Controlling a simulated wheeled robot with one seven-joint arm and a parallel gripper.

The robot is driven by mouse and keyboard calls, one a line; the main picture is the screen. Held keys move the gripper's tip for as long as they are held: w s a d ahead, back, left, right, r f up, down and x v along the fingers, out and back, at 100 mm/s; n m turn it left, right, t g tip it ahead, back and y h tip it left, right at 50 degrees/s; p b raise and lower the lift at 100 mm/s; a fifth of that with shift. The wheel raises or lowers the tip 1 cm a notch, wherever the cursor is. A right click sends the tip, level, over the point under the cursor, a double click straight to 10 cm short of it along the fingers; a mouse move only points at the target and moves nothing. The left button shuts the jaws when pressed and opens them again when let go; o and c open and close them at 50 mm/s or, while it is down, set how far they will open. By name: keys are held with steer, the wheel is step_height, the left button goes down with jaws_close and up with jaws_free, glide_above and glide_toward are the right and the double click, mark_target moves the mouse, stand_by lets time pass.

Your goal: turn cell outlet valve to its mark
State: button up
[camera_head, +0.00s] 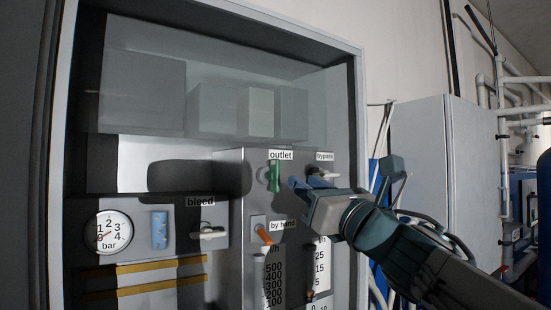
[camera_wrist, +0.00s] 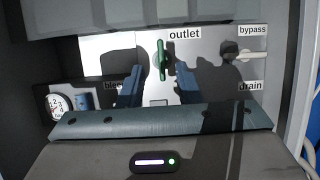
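The outlet valve's green handle (camera_head: 274,177) stands upright on the grey panel under the "outlet" label. In the wrist view the green handle (camera_wrist: 162,60) is near the top middle, between and beyond my two blue fingers. My gripper (camera_head: 302,180) is in front of the panel, just right of the handle in the head view. In the wrist view my gripper (camera_wrist: 158,76) is open, with nothing between its fingers. The fingers appear apart from the handle. I cannot make out a mark around the valve.
The bypass handle (camera_head: 322,175) is right of the outlet, close behind my gripper. The bleed handle (camera_head: 208,232), pressure gauge (camera_head: 112,232) and orange "by hand" lever (camera_head: 264,235) are lower on the panel. The cabinet frame (camera_head: 362,120) edges the right side.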

mark_target(278, 164)
steer(key=p+x, duration=0.4)
steer(key=x, duration=0.7)
steer(key=shift+w+a, duration=0.15)
